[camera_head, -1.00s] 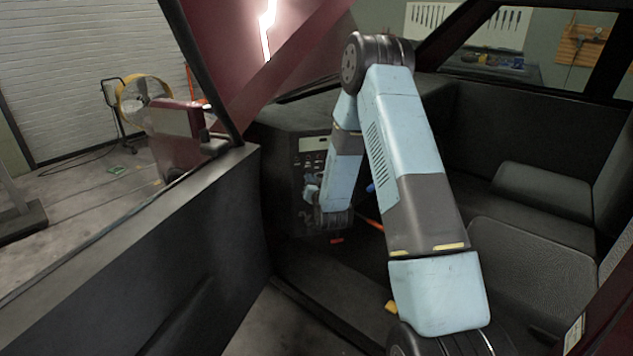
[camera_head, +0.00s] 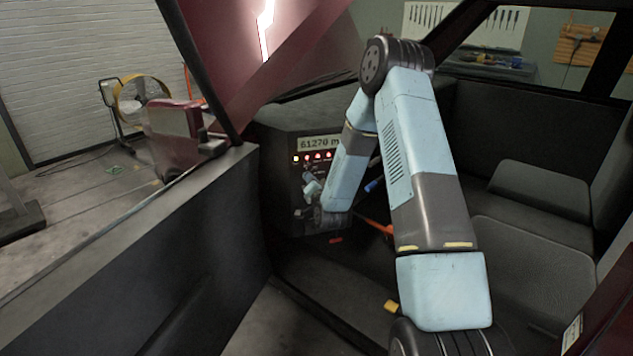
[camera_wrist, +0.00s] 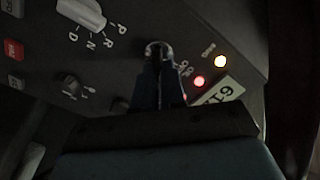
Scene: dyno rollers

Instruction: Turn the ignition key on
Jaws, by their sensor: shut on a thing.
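The ignition key (camera_wrist: 158,47) shows as a small rounded metal shape on the dark dashboard panel in the wrist view. My gripper (camera_wrist: 157,66) is shut on it, and its dark fingers hide most of the key and its lock. In the head view my gripper (camera_head: 309,188) is at the front of the dashboard (camera_head: 285,130), where the key is too small to make out.
A white gear selector (camera_wrist: 82,13) marked P, R, N, D and a small rotary knob (camera_wrist: 68,84) sit near my fingers. Seats (camera_head: 530,270) stand at the right, and the door panel (camera_head: 170,255) bounds the left. A blue item (camera_head: 374,184) lies behind my forearm.

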